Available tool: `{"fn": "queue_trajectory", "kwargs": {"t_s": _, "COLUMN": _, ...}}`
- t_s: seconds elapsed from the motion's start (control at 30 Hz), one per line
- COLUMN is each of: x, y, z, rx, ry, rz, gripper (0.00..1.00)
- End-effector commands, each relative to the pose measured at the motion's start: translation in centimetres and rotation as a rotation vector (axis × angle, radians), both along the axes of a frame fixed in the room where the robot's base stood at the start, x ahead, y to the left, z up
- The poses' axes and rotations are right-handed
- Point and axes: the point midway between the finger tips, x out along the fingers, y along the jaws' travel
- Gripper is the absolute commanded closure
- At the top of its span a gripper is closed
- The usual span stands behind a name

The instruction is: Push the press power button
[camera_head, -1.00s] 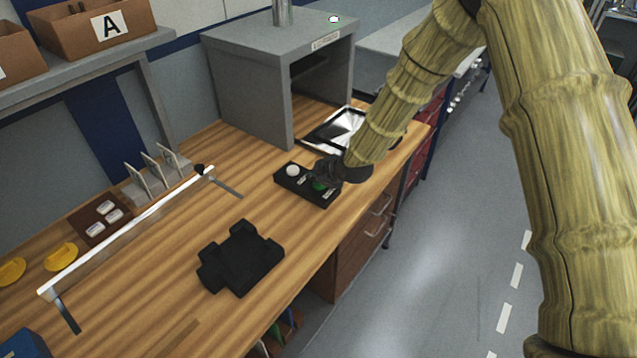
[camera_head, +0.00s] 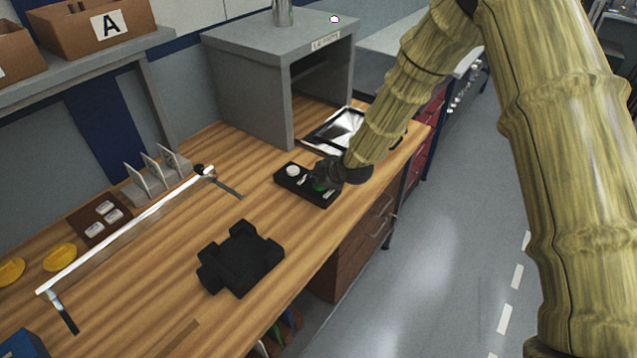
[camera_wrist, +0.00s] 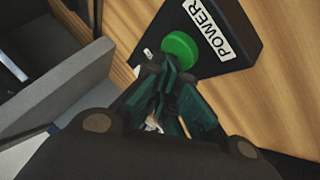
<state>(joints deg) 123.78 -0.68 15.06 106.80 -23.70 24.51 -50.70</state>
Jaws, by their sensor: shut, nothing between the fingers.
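A black control box (camera_head: 293,182) lies on the wooden bench in front of the grey press (camera_head: 250,85). It carries a white button (camera_head: 292,170) at its left and a green button (camera_head: 318,187) at its right. In the wrist view the green button (camera_wrist: 181,48) is beside a white label reading POWER (camera_wrist: 209,29). My gripper (camera_head: 322,175) is shut and empty, over the right part of the box. In the wrist view its fingertips (camera_wrist: 168,68) are right at the green button's lower edge and hide part of it. I cannot tell whether they touch it.
A black fixture block (camera_head: 241,257) lies on the bench nearer to me. A metal tray (camera_head: 338,129) is by the press opening. A long rail (camera_head: 125,230) runs along the left. Bare bench is left of the control box.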

Motion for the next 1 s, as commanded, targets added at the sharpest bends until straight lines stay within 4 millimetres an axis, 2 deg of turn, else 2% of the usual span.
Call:
{"fn": "queue_trajectory", "kwargs": {"t_s": 0.27, "x": 0.0, "y": 0.0, "z": 0.7, "rx": 0.0, "ry": -0.001, "rz": -0.001, "gripper": 1.0}}
{"fn": "queue_trajectory", "kwargs": {"t_s": 1.0, "x": 0.1, "y": 0.0, "z": 6.1, "rx": 0.001, "ry": -0.001, "rz": 0.0, "gripper": 1.0}}
